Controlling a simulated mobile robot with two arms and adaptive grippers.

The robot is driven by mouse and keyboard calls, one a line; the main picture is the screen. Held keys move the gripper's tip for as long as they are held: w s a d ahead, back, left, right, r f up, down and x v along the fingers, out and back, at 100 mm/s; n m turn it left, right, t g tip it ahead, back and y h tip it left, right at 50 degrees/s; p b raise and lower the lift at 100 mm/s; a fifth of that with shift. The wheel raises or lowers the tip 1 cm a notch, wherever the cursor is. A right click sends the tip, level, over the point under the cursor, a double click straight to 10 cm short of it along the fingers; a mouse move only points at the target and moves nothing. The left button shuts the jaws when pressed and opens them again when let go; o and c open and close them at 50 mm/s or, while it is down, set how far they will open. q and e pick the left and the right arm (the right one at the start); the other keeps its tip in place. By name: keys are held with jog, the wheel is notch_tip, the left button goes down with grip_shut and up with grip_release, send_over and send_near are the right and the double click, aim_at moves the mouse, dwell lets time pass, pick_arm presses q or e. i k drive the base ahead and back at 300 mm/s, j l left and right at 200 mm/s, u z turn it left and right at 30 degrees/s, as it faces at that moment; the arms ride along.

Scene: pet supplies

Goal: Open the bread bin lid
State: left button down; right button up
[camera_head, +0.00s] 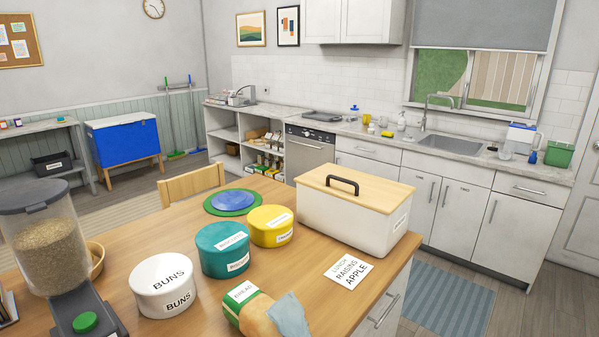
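The bread bin (345,222) is a cream box on the wooden table, right of the middle in the head view. Its wooden lid (375,192) lies flat and closed on top. A dark arched handle (342,184) stands on the lid, towards its left side. Neither of my grippers is in the head view, and nothing touches the lid or the handle.
On the table (215,318) stand a white BUNS tin (160,285), a teal tin (222,248), a yellow tin (270,227), a bread bag (250,309), a card (347,270) and a food dispenser (45,240). A chair (190,183) stands behind.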

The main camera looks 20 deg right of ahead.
aim_at(381, 195)
jog(key=i+l+u, duration=0.15)
jog(key=l+u, duration=0.3)
jog(key=l, duration=0.45)
jog(key=l+u, duration=0.45)
jog(key=l, duration=0.5)
